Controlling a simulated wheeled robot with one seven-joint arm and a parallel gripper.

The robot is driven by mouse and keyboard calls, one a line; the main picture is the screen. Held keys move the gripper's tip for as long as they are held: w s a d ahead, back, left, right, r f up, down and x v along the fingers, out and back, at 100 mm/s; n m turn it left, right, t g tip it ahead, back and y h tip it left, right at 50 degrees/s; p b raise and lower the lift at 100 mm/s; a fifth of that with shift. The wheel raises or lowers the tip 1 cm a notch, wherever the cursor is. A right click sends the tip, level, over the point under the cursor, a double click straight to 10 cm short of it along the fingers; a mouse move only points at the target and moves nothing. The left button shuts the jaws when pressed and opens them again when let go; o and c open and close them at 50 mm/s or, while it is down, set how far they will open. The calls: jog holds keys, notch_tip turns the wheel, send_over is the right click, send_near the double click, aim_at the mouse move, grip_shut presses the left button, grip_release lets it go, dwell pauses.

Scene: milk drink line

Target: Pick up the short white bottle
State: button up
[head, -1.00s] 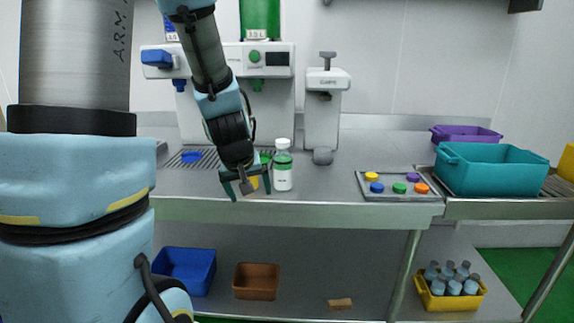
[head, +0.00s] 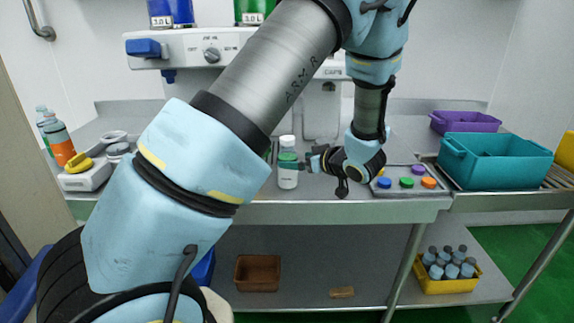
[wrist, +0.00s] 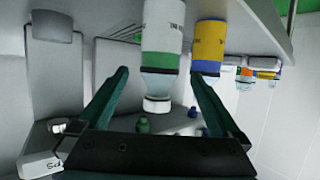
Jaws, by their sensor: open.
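The short white bottle (head: 288,181) has a white cap and a green band and stands upright near the front edge of the steel counter. My gripper (head: 296,164) reaches in sideways from the right, with its fingers at the bottle's upper part. The wrist view looks upside down. There the bottle (wrist: 161,45) shows cap-down between my open gripper's fingertips (wrist: 160,75), with a gap on each side. I cannot tell how deep it sits between them. A yellow-labelled bottle (wrist: 210,45) stands close beside it, beyond the right finger.
A tray of coloured caps (head: 412,190) lies right of the bottle, under my wrist. A teal crate (head: 497,166) and a purple crate (head: 464,121) stand further right. A dispensing machine (head: 185,46) stands behind. An orange-labelled bottle (head: 58,138) and a scale (head: 85,176) are at left.

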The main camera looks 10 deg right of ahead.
aim_at(288, 159)
jog(key=shift+p+x, duration=1.15)
jog(key=shift+x, duration=1.95)
jog(key=shift+f, duration=0.1)
jog(key=shift+c, duration=0.2)
grip_shut()
